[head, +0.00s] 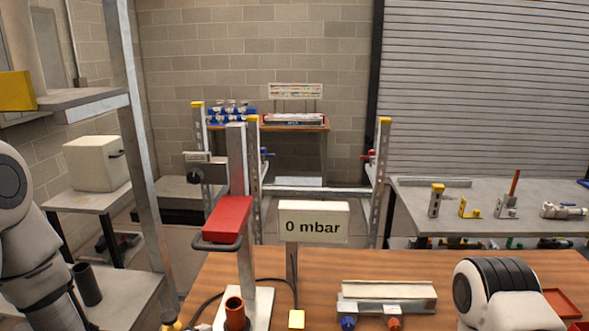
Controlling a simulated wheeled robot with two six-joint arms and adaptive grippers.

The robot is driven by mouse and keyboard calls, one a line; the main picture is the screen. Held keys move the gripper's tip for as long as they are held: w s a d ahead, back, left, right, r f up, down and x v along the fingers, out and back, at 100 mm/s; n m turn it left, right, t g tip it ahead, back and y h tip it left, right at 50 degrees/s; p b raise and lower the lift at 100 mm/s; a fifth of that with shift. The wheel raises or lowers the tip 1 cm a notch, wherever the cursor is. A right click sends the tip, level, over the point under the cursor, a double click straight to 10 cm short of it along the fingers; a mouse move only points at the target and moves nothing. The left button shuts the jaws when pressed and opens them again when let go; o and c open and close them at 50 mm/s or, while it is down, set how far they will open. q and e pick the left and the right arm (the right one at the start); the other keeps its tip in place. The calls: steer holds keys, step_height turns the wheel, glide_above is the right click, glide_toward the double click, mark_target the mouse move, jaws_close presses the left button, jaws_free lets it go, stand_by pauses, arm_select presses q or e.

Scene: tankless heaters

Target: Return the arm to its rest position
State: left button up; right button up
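Part of my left arm (28,240), white and grey with a dark round joint cap, stands at the left edge. Its gripper is out of view. Part of my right arm (505,300), white with a black ribbed band, shows at the bottom right, in front of the wooden workbench (220,275). Its gripper is also out of view, so I cannot see whether either hand holds anything.
A red tray (563,303) lies at right. A grey table (490,202) with parts stands behind.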

arm_select(q)
steer(key=s+f+n+g+y+b, duration=0.1)
steer(key=s+f+n+g, duration=0.1)
steer(key=s+f, duration=0.35)
steer(key=s+a+f+n+g+y+b, duration=0.1)
steer(key=s+f+g, duration=0.1)
steer(key=f, duration=0.7)
steer(key=s+f+n+g+y+b, duration=0.15)
steer(key=s+f, duration=0.25)
steer(key=f, duration=0.4)
steer(key=s+a+f+n+g+y, duration=0.1)
steer(key=s+a+f+n+g, duration=0.1)
steer(key=s+n, duration=0.4)
steer(key=s+a+f+n+g+y, duration=0.1)
steer(key=s+f+n, duration=0.4)
steer(key=n, duration=0.6)
steer(key=s+a+g, duration=0.1)
steer(key=s+g, duration=0.1)
steer(key=shift+s, duration=0.3)
arm_select(e)
step_height(320, 180, down, 5)
steer(key=shift+w+r, duration=0.1)
arm_select(q)
steer(key=shift+a+f+g, duration=0.1)
steer(key=shift+g, duration=0.15)
